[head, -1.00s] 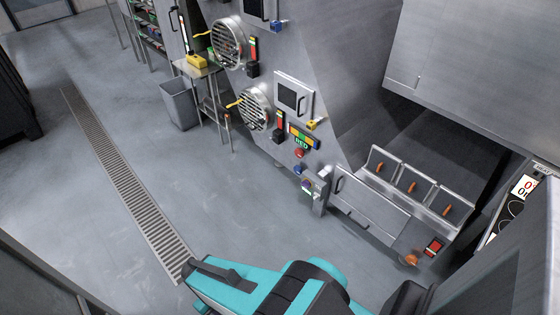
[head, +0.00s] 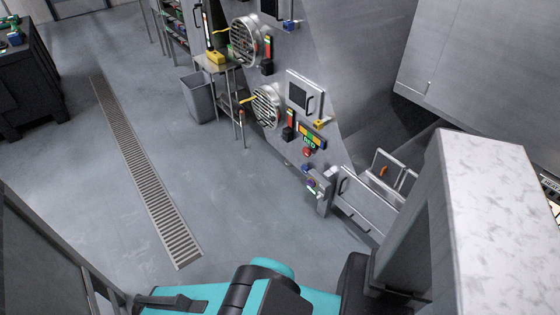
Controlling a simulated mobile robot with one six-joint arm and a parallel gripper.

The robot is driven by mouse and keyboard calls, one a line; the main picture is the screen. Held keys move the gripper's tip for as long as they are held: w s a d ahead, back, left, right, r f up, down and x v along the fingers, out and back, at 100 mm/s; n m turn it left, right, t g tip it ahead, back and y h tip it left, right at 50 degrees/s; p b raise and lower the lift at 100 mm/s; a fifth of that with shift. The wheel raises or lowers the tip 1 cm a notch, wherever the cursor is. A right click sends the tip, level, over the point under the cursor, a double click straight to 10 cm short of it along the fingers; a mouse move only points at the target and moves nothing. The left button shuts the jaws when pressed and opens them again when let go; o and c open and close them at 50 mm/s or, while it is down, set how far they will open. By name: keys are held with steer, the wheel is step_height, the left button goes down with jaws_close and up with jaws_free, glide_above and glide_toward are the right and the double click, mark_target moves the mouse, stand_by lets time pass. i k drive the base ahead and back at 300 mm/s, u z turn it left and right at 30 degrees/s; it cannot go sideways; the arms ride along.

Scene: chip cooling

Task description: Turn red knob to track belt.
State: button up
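A small red knob or button (head: 308,152) sits on the grey machine's front, right of centre in the head view, just below a coloured label strip (head: 312,138). A small grey control box (head: 318,188) with tiny coloured controls stands below it; their details are too small to tell. I cannot make out which red control tracks the belt, and no belt is clearly visible. My teal arm shows along the bottom edge, far from these controls. My gripper is not in view.
A large pale block (head: 495,210) close to the camera hides much of the right side. A grey bin (head: 197,98) and a metal table (head: 216,68) stand left of the machine. A dark cabinet (head: 35,75) is at far left. The floor around the drain grate (head: 148,175) is clear.

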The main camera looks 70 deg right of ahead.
mark_target(306, 152)
steer(key=z, duration=0.35)
steer(key=k, duration=0.15)
steer(key=u, duration=1.45)
steer(key=k, duration=1)
steer(key=u, duration=1.05)
steer(key=k, duration=0.1)
steer(key=z, duration=2.35)
steer(key=i, duration=0.1)
steer(key=z, duration=0.2)
